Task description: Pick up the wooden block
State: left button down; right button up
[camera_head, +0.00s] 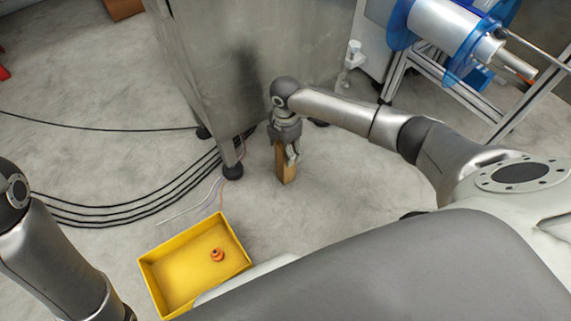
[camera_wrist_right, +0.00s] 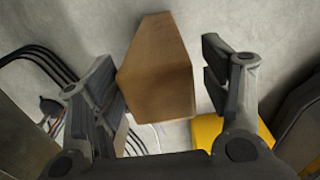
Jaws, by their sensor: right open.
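The wooden block (camera_head: 284,174) is brown and long, and stands roughly upright beside the foot of a metal cabinet. My right gripper (camera_head: 287,148) reaches down over its upper part. In the right wrist view the block (camera_wrist_right: 157,72) lies between the spread fingers of my open right gripper (camera_wrist_right: 162,82). The left finger is close to the block's side, and whether it touches cannot be told. A gap shows between the block and the right finger. My left arm shows at the left edge of the head view, but its gripper is not visible.
A yellow bin (camera_head: 157,281) with a small orange object (camera_head: 217,254) inside is on the floor nearby. The metal cabinet (camera_head: 222,85) stands close behind the right gripper. Black cables (camera_head: 125,215) cross the floor at left. A frame with a blue reel (camera_head: 463,55) stands at upper right.

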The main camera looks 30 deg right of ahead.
jog(key=shift+f, duration=0.15)
jog(key=shift+c, duration=0.3)
grip_shut()
dwell(0.3)
